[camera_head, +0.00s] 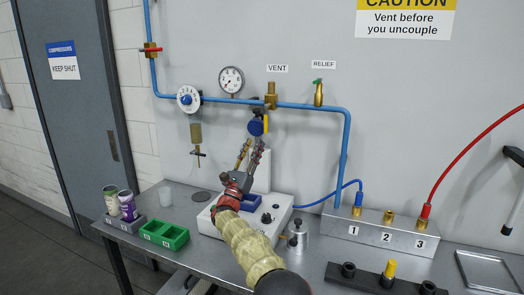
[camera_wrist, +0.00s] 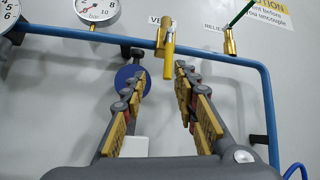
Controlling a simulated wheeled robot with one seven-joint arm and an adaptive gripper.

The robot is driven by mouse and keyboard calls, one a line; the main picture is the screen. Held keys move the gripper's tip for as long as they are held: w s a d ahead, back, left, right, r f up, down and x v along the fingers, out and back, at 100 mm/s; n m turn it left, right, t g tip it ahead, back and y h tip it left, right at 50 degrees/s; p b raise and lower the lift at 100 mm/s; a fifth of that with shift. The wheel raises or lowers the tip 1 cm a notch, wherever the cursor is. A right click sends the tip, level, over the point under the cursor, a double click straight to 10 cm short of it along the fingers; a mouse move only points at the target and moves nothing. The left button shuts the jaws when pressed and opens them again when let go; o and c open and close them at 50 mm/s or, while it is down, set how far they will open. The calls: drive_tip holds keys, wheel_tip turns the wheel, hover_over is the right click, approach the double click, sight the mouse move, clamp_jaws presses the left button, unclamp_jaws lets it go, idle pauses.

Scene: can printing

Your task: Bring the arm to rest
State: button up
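My arm reaches up from the bottom of the head view over the bench. My gripper (camera_head: 252,147) has its two fingers apart with nothing between them. It points at the wall just below the vent valve (camera_head: 271,97). In the wrist view my gripper (camera_wrist: 161,73) is open, with bare wall between the fingers. The vent valve's yellow handle (camera_wrist: 169,45) hangs down just beyond the fingertips, and a blue disc (camera_wrist: 126,76) is partly hidden behind the left finger. I cannot tell how near the fingertips are to either.
A blue pipe (camera_head: 325,107) with gauges and the relief valve (camera_head: 318,93) runs along the wall. Below are a white machine (camera_head: 274,203), a green tray (camera_head: 177,237), cans (camera_head: 128,207) and a numbered metal block (camera_head: 333,228). A red hose (camera_head: 467,150) hangs at the right.

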drive_tip(key=d+r+n+y, duration=0.1)
drive_tip(key=r+n+y, duration=0.2)
drive_tip(key=n, duration=0.2)
drive_tip(key=d+r+n+y, duration=0.2)
drive_tip(key=r+n+y, duration=0.2)
drive_tip(key=n, duration=0.1)
drive_tip(key=d+r+n+g+y, duration=0.1)
drive_tip(key=r+n+y, duration=0.2)
drive_tip(key=r+n, duration=0.1)
drive_tip(key=shift+s+d+n+y, duration=0.15)
drive_tip(key=shift+n+y, duration=0.25)
drive_tip(key=shift+n, duration=0.2)
drive_tip(key=s+d+n+g+y+p, duration=0.1)
drive_tip(key=s+d+n+g+y, duration=0.2)
drive_tip(key=s+d+n+g, duration=0.45)
drive_tip(key=s+d+f+n+g, duration=0.3)
drive_tip(key=s+f, duration=0.6)
drive_tip(key=s, duration=0.9)
drive_tip(key=s+d+f+n+g+h, duration=0.1)
drive_tip(key=s+d+f+n+g, duration=0.2)
drive_tip(key=s, duration=1.5)
drive_tip(key=s+d+f+n+g+h+p, duration=0.1)
drive_tip(key=s+d+f+n+g, duration=0.3)
drive_tip(key=s+f, duration=1.2)
drive_tip(key=s+d+n, duration=0.2)
drive_tip(key=d+n, duration=0.2)
drive_tip(key=n, duration=0.3)
drive_tip(key=shift+d, duration=0.25)
